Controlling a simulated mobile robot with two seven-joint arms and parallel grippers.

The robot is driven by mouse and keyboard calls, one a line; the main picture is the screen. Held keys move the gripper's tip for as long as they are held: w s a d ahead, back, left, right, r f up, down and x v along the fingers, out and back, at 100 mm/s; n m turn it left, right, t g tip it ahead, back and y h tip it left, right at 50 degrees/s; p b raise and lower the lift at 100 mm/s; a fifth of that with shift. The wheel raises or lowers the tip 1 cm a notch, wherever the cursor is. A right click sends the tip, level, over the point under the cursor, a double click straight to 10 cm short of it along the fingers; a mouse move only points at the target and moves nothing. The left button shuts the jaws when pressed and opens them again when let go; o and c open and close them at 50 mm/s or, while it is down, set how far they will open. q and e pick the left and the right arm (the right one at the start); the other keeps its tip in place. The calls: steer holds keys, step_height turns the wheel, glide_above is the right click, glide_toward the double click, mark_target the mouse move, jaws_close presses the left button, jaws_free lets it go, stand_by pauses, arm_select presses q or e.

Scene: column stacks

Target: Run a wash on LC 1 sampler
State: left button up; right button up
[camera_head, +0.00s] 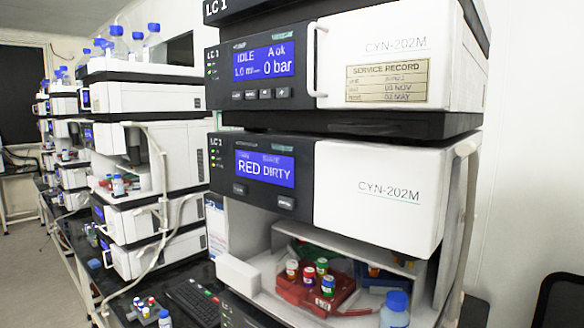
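The LC 1 sampler (380,195) is a white and black module marked CYN-202M, in the middle right of the head view. Its blue display (265,169) reads "RED" and "DIRTY". Two dark buttons sit below the display, a left one (240,189) and a right one (287,202); their labels are too small to read. Below is the sampler's open bay with a red vial rack (318,298) holding several capped vials. A blue-capped bottle (395,310) stands at the bay's front right. Neither of my grippers is in view.
Above is the LC 1 pump (400,65), its display (264,60) showing "IDLE" and "0 bar", with a white handle (313,60). More stacks (150,150) line the bench to the left. A keyboard (195,300) and small vials lie on the dark bench. A black chair (560,300) is at right.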

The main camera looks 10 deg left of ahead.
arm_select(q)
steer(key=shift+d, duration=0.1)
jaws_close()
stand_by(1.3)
